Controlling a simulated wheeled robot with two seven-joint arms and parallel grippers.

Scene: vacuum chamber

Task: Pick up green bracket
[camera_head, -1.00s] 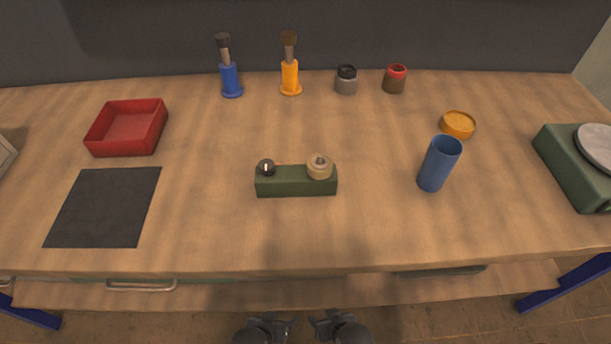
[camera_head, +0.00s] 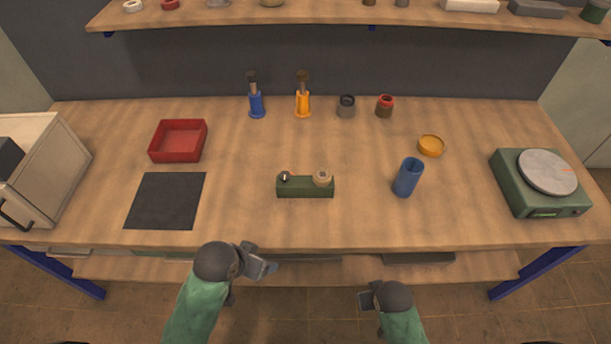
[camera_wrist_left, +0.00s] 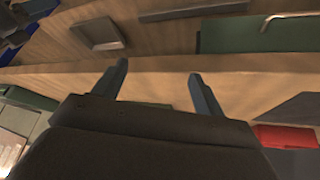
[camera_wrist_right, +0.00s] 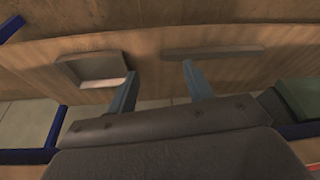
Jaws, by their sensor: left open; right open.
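The green bracket (camera_head: 305,189) is a long block lying on the middle of the wooden table. A dark round knob (camera_head: 285,176) sits at its left end and a tan ring-shaped piece (camera_head: 322,177) at its right end. My left gripper (camera_head: 266,267) is at the table's front edge, in front of the bracket and to its left, apart from it. In the left wrist view its two fingers (camera_wrist_left: 160,88) stand apart with nothing between them. My right gripper (camera_head: 364,300) is in front of the table, lower right of the bracket. Its fingers (camera_wrist_right: 158,88) are apart and empty.
A red tray (camera_head: 178,141) and a dark mat (camera_head: 166,201) lie left. A green scale (camera_head: 541,196) is far right. Table around the bracket is clear. A shelf (camera_head: 340,22) hangs behind.

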